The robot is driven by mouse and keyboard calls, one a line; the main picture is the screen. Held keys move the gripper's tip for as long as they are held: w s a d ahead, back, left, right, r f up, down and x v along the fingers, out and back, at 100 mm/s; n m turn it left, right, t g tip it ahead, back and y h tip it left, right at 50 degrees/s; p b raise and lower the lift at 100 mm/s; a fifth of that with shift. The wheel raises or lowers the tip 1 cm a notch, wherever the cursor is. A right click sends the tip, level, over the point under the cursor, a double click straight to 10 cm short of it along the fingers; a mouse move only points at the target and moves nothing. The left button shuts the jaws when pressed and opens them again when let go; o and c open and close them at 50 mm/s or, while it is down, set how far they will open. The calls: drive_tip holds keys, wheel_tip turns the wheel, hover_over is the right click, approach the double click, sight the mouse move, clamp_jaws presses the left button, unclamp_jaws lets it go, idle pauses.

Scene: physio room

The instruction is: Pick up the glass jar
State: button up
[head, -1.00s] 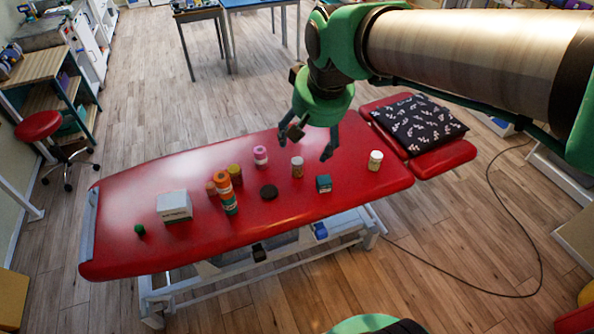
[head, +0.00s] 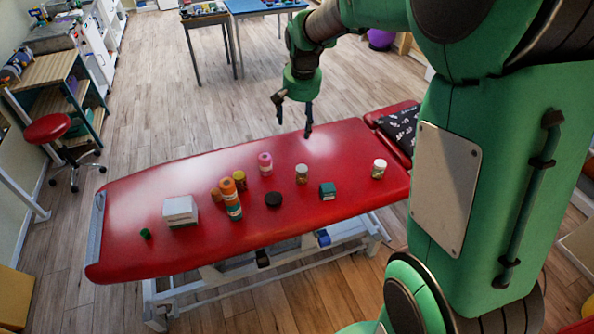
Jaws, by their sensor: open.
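A small jar (head: 301,174) with a pale lid, which looks like the glass jar, stands upright on the red treatment table (head: 130,250), right of the middle. Its material is too small to be sure of. My gripper (head: 294,126) is open and empty, with its fingers pointing down. In the picture it is above and beyond the jar, near the table's far edge, and apart from it. The jar is in full view.
Near the jar are a pink container (head: 265,164), a dark round puck (head: 273,200), a teal box (head: 327,191) and a white-lidded jar (head: 379,169). A patterned pillow (head: 399,128) lies at the right.

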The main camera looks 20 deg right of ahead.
drive_tip(key=w+d+f+m+g+p, duration=0.1)
drive_tip(key=w+d+f, duration=0.1)
drive_tip(key=w+f, duration=0.45)
drive_tip(key=w+d+f+m, duration=0.1)
drive_tip(key=w+d+f, duration=0.2)
drive_tip(key=w+f, duration=0.35)
drive_tip(key=m+g+p, duration=0.2)
hover_over(303, 168)
wheel_tip(303, 168, down, 20)
drive_tip(key=shift+s+a+f, duration=0.1)
drive_tip(key=shift+a, duration=0.05)
drive_tip(key=shift+f, duration=0.45)
drive_tip(key=shift+f+b, duration=0.35)
drive_tip(key=shift+f, duration=3.95)
drive_tip(key=shift+a+f, duration=0.15)
drive_tip(key=shift+f, duration=2.45)
